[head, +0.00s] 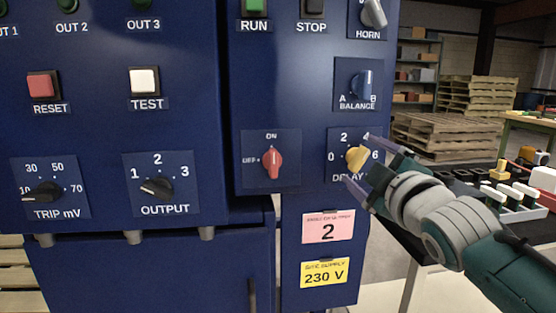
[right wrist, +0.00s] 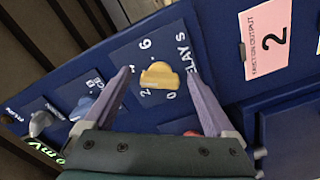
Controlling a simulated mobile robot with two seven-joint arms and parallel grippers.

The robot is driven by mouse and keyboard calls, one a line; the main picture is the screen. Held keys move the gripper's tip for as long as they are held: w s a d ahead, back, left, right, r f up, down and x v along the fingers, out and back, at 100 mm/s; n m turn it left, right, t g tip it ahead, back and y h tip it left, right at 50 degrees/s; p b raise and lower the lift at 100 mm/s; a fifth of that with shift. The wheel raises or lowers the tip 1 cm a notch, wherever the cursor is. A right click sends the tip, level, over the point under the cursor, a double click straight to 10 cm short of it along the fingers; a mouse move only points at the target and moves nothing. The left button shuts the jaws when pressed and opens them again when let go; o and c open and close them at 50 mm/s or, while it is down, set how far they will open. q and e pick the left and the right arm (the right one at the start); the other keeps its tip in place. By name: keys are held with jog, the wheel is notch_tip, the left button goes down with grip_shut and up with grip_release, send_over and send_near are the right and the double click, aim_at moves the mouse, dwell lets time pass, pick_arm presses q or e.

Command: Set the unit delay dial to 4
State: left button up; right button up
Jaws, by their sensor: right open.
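The yellow delay dial (head: 356,158) is on the blue panel, at the lower right of its face. Its scale shows 0, 2 and 6; the 4 is largely covered by a finger of my right gripper. I cannot tell exactly which number the knob points to. My right gripper (head: 358,159) is open, with one finger above and one below the dial. In the right wrist view, the dial (right wrist: 160,76) sits between the two spread fingers of the gripper (right wrist: 159,72), with a gap on both sides. My left gripper is not in view.
A red on/off switch (head: 272,160) is close left of the dial, and the blue balance knob (head: 362,84) is above it. A pink label (head: 327,227) reading 2 is below. A dark table (head: 470,180) with small parts stands to the right.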

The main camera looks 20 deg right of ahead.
jog(key=shift+s, duration=0.1)
jog(key=shift+s+a, duration=0.1)
jog(key=shift+s, duration=0.25)
jog(key=p+v, duration=0.1)
jog(key=v, duration=0.8)
jog(key=shift+p, duration=0.3)
jog(key=shift+r, duration=0.1)
